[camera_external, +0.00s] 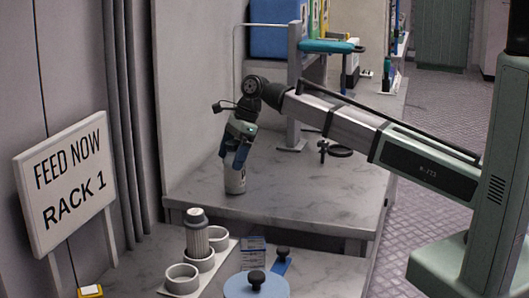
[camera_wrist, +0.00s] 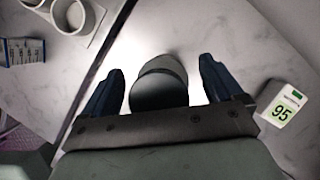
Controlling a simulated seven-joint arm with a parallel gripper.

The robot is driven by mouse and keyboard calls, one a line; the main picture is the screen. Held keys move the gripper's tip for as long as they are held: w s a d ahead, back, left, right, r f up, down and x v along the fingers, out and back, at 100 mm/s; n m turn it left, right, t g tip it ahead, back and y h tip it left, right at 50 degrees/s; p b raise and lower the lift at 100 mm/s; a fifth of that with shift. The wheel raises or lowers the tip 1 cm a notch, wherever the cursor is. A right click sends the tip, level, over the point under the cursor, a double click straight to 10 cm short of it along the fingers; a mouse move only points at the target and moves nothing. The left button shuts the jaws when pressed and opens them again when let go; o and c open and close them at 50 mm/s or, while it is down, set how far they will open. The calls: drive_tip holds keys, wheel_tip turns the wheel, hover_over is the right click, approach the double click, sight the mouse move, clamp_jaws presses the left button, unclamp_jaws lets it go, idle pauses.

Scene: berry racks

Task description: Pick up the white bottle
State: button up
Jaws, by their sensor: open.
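The white bottle (camera_external: 235,182) stands upright on the raised grey marble counter, below my gripper (camera_external: 234,155). Its upper part is hidden by the gripper in the external view. In the wrist view a pale cylinder with a dark round top (camera_wrist: 160,82), which looks like this bottle, sits between the two dark blue fingers of my gripper (camera_wrist: 160,85). The fingers are apart, one on each side, with a visible gap to the bottle. My gripper points down and is slightly tilted.
A white block marked 95 (camera_wrist: 284,105) lies right of the fingers. A metal stand (camera_external: 293,110) rises behind my gripper.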

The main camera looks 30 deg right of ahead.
drive_tip(key=shift+c, duration=0.3)
clamp_jaws()
idle(0.6)
